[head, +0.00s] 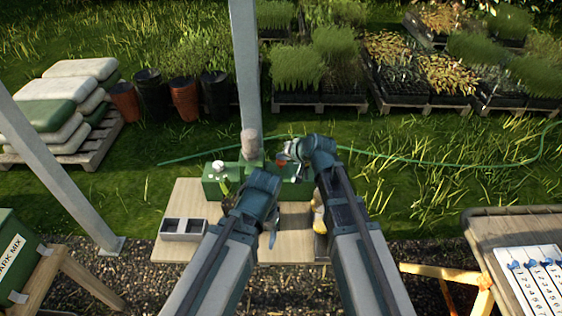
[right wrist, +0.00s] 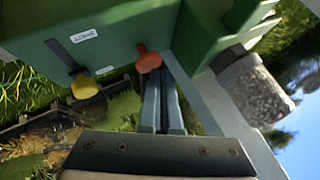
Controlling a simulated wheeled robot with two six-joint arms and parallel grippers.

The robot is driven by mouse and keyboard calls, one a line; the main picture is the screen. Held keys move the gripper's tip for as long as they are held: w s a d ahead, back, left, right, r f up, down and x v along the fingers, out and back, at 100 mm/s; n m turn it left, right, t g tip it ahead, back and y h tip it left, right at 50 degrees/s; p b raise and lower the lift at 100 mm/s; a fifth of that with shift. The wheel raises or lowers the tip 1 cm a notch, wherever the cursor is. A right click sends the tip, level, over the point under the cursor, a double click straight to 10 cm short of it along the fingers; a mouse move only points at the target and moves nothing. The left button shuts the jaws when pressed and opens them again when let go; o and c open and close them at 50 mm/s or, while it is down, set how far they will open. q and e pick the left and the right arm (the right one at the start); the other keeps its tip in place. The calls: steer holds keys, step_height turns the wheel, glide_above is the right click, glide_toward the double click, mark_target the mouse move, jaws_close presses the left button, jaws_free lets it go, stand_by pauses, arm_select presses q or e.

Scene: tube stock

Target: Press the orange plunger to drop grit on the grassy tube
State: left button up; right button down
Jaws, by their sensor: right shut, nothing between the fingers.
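The orange plunger (right wrist: 148,60) sticks out of the green dispenser box in the right wrist view. A bit of it shows in the head view (head: 282,163). My right gripper (head: 287,156) is shut and empty, with its fingertips right at the orange plunger; I cannot tell whether they touch it. The green dispenser (head: 212,187) stands on the small table, with a grey, grit-like cylinder (right wrist: 258,88) on it. My left gripper (head: 243,212) is low in front of the dispenser, its fingers mostly hidden by its own arm. I cannot make out the grassy tube.
A yellow knob (right wrist: 84,88) sits beside the orange plunger. A white knob (head: 218,166) tops the dispenser's left end. A grey two-compartment tray (head: 183,229) lies on the light table (head: 178,197). A metal post (head: 244,70) rises behind. Another table (head: 490,228) stands at right.

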mark_target(283, 163)
arm_select(q)
steer(key=shift+f+b, duration=0.75)
steer(key=shift+f, duration=0.05)
arm_select(e)
steer(key=shift+f, duration=0.75)
arm_select(q)
steer(key=shift+r, duration=0.2)
arm_select(e)
steer(key=shift+r, duration=0.15)
arm_select(q)
steer(key=shift+r+p, duration=1.05)
steer(key=shift+p, duration=0.2)
arm_select(e)
steer(key=shift+r, duration=1.1)
step_height(283, 163, up, 5)
steer(key=p, duration=0.5)
arm_select(q)
step_height(283, 163, up, 5)
